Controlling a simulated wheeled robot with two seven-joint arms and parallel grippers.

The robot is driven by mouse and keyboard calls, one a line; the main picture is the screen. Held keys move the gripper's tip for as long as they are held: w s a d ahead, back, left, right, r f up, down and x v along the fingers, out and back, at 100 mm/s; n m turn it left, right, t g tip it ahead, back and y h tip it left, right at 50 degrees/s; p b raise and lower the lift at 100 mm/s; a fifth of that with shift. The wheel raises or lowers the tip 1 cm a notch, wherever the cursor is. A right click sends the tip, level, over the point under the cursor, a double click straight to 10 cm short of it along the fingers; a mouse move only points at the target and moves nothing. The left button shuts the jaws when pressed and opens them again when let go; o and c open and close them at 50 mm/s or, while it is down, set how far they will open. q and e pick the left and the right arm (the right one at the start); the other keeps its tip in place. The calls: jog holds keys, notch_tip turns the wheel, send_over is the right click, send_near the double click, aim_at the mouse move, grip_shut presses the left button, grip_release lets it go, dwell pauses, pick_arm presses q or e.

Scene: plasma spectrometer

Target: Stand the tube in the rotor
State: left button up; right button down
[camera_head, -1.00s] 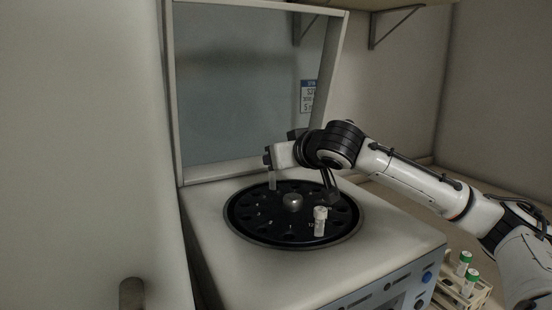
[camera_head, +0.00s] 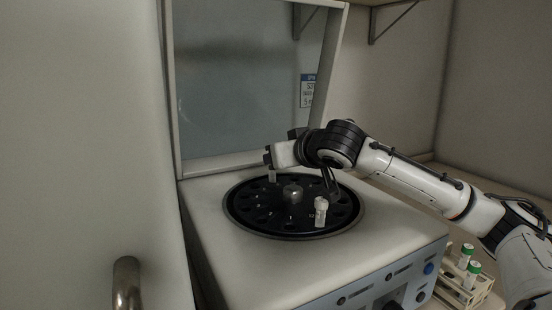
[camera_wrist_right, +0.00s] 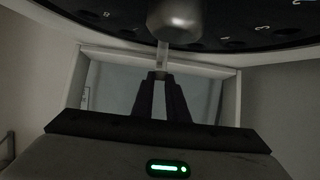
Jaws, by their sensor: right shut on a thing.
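The black round rotor (camera_head: 243,218) with a metal hub (camera_head: 293,190) sits in the top of the white instrument. My right gripper (camera_head: 270,161) reaches over its far left part and is shut on a small pale tube (camera_head: 272,177). The tube hangs upright, its lower end at the rotor; how deep it sits in a hole is unclear. In the right wrist view, the fingertips (camera_wrist_right: 159,76) meet at the tube (camera_wrist_right: 161,58), whose far end disappears at the hub (camera_wrist_right: 176,18). My left gripper is not in view.
Another white-capped tube (camera_head: 320,212) stands at the rotor's near right. The raised lid (camera_head: 240,95) stands behind the rotor. A rack (camera_head: 484,292) with green-capped tubes is at lower right, beside my right arm. The instrument's near top is clear.

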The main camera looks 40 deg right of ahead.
jog(key=shift+f, duration=0.4)
jog(key=c, duration=1.7)
grip_release()
jog(key=shift+r, duration=0.1)
jog(key=shift+o, duration=0.2)
